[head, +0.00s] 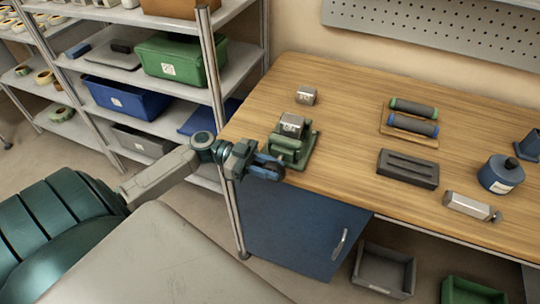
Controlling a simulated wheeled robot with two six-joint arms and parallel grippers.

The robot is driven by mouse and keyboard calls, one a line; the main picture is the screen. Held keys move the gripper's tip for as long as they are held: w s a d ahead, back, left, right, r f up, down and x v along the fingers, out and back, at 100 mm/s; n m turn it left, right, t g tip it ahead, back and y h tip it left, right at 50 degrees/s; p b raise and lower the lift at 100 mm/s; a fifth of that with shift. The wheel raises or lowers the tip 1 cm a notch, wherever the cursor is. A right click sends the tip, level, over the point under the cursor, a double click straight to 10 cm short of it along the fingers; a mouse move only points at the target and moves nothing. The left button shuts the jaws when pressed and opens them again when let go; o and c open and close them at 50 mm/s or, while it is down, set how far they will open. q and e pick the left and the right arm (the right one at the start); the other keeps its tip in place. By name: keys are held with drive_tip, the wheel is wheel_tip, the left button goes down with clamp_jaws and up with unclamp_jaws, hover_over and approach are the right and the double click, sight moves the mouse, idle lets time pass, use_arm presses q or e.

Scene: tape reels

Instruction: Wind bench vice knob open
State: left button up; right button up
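The green bench vice (296,155) stands on the left front part of the wooden workbench. A metal block (291,124) sits at the top of it, between or on its jaws; I cannot tell how tightly it is held. My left gripper (268,168) is at the vice's front left side, by the bench edge, touching it or very close. The knob is not clear: a dark round shape lies at the fingertips, and the gripper covers much of that spot. Whether the fingers are closed on it cannot be made out. My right gripper is out of view.
A second metal block (306,96) lies behind the vice. Two rollers on a board (413,118), a dark slotted block (408,168), a blue round container (501,174) and a metal bar (471,206) lie to the right. Shelves with bins (180,60) stand at left.

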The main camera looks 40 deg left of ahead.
use_arm(q)
drive_tip(key=o, duration=0.3)
drive_tip(key=shift+a, duration=0.1)
drive_tip(key=shift+s+a+f, duration=0.1)
drive_tip(key=shift+a, duration=0.15)
drive_tip(key=b+v, duration=0.1)
drive_tip(key=v, duration=0.9)
drive_tip(key=shift+b, duration=0.4)
